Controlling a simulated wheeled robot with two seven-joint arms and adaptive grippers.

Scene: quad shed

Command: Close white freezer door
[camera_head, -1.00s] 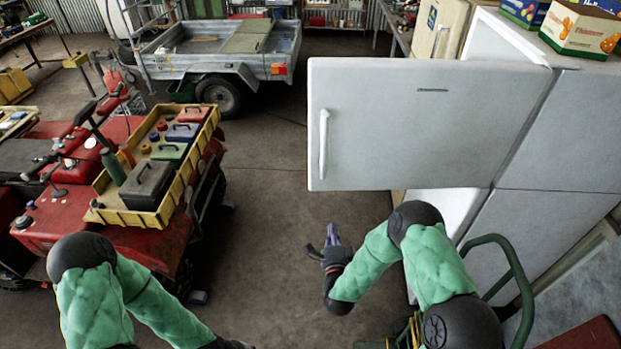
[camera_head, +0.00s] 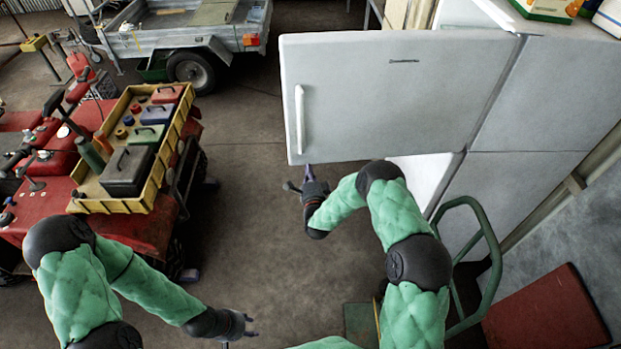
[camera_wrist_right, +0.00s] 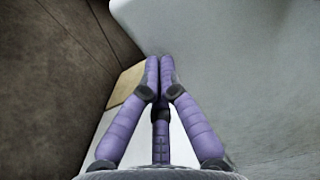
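The white freezer door (camera_head: 390,95) stands wide open in the head view, swung out to the left from the white freezer (camera_head: 545,100). Its white handle (camera_head: 299,119) is near the door's free left edge. My right gripper (camera_head: 308,172) is at the door's lower left edge, its tips partly hidden there. In the right wrist view, the purple fingers of my right gripper (camera_wrist_right: 160,66) are together with nothing visible between them, close to the pale door surface (camera_wrist_right: 240,65). Contact cannot be told. My left gripper (camera_head: 247,331) is low in the head view, away from the door; its opening is unclear.
A red quad with a yellow tray (camera_head: 165,187) of cans and boxes stands at left. A grey trailer (camera_head: 180,35) is behind. A green hand-truck frame (camera_head: 490,245) stands before the freezer. Concrete floor (camera_head: 245,200) between is clear.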

